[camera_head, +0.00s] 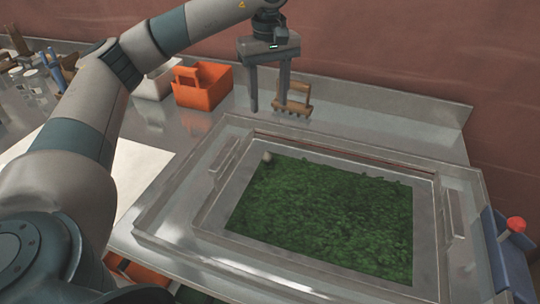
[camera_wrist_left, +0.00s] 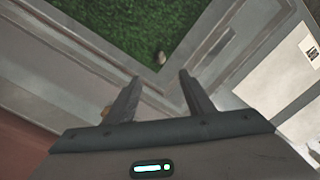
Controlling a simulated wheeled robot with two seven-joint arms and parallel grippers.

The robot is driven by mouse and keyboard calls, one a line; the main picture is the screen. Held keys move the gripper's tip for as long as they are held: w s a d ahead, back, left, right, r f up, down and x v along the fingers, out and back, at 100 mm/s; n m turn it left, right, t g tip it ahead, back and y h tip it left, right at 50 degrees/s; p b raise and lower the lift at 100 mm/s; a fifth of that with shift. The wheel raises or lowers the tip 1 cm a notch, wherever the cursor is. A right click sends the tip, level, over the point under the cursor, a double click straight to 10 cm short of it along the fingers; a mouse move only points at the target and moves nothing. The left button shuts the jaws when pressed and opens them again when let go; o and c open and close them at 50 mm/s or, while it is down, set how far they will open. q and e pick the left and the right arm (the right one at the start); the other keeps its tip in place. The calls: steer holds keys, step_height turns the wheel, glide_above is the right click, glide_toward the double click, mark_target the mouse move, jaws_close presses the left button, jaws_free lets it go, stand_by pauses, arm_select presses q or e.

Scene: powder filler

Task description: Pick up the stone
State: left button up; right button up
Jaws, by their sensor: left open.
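A small pale stone (camera_head: 267,157) lies at the far left corner of the green leafy bed (camera_head: 325,215) inside the metal tray (camera_head: 212,215). In the left wrist view the stone (camera_wrist_left: 161,57) shows near the corner of the green bed, ahead of the fingertips. My left gripper (camera_head: 268,108) is open and empty, fingers pointing down, above the counter behind the tray's far edge. Its two fingers also show apart in the left wrist view (camera_wrist_left: 160,76). It is apart from the stone. My right gripper is not in view.
An orange basket (camera_head: 203,85) stands left of my gripper. A small wooden rack-like object (camera_head: 294,100) is beside the fingers. A blue holder with a red-topped item (camera_head: 514,225) is at the right. A white sheet (camera_head: 140,170) lies left of the tray. A wall closes the back.

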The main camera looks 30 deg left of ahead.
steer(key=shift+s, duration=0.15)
arm_select(q)
steer(key=p, duration=0.2)
glide_above(269, 154)
step_height(269, 154, down, 5)
step_height(269, 154, down, 6)
steer(key=shift+f+p, duration=0.15)
steer(key=shift+p, duration=0.95)
steer(key=shift+f, duration=0.5)
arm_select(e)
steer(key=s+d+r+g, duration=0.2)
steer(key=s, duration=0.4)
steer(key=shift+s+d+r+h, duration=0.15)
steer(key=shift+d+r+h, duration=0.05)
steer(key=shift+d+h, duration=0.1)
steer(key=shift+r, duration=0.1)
